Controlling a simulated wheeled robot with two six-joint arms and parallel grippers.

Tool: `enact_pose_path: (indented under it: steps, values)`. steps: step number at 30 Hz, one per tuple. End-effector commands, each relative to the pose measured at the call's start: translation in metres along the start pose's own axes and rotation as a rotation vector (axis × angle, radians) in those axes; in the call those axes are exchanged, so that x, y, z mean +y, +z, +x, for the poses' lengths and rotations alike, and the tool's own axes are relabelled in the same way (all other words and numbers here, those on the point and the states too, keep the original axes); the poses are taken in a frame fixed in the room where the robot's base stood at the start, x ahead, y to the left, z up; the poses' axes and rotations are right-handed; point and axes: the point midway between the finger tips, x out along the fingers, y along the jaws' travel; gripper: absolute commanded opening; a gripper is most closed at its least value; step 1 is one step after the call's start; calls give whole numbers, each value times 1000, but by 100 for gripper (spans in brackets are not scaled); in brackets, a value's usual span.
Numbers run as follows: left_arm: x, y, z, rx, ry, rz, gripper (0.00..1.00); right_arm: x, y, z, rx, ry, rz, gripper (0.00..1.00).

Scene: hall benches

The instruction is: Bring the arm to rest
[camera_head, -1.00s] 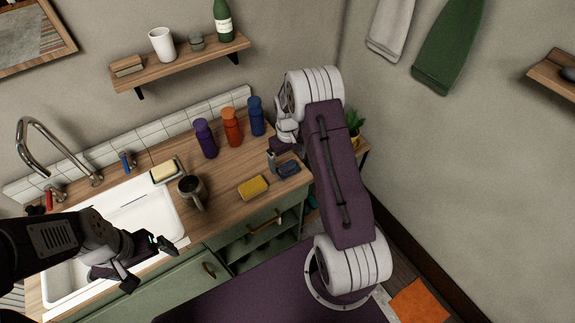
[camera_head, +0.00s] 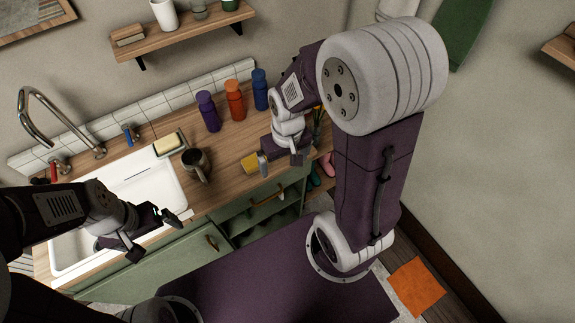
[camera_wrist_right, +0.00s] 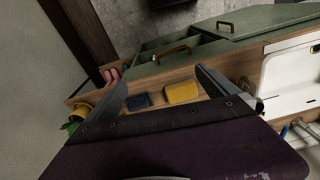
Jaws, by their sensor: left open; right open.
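My right gripper (camera_head: 281,162) is open and empty above the right end of the wooden counter (camera_head: 232,143). In the right wrist view its two fingers (camera_wrist_right: 162,86) frame a yellow sponge (camera_wrist_right: 182,93) and a dark blue item (camera_wrist_right: 138,101) lying on the counter, with nothing held. In the head view the sponge (camera_head: 249,161) is partly hidden by this gripper, and the blue item is hidden. My left gripper (camera_head: 155,236) is open and empty over the front edge of the white sink (camera_head: 152,190).
A dark mug (camera_head: 196,163) and a soap dish (camera_head: 168,145) stand beside the sink. Purple (camera_head: 208,111), orange (camera_head: 235,100) and blue (camera_head: 260,89) bottles line the back. A drawer (camera_head: 262,209) stands open below. A potted plant (camera_wrist_right: 80,112) is at the counter's end.

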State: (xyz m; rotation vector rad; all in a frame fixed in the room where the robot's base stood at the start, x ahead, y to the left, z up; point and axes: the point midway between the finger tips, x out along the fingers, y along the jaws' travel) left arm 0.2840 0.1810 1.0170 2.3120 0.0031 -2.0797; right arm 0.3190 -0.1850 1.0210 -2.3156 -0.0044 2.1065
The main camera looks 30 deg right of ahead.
Motion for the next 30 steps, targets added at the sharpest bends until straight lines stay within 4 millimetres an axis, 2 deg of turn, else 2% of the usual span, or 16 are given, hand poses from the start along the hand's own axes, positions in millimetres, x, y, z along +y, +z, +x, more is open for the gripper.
enact_pose_path:
  steps: [1, 3, 6, 30]
  values:
    - [0, 0, 0, 0, 0, 0, 98, -5, 16, -1, 7, -2, 4, 98]
    - [0, 0, 0, 0, 0, 0, 98, -8, 30, 0, 13, -4, 13, 98]
    - [0, 0, 0, 0, 0, 0, 98, -10, 36, 0, 15, -5, 18, 98]
    - [0, 0, 0, 0, 0, 0, 98, -9, 36, 1, 12, -5, 18, 98]
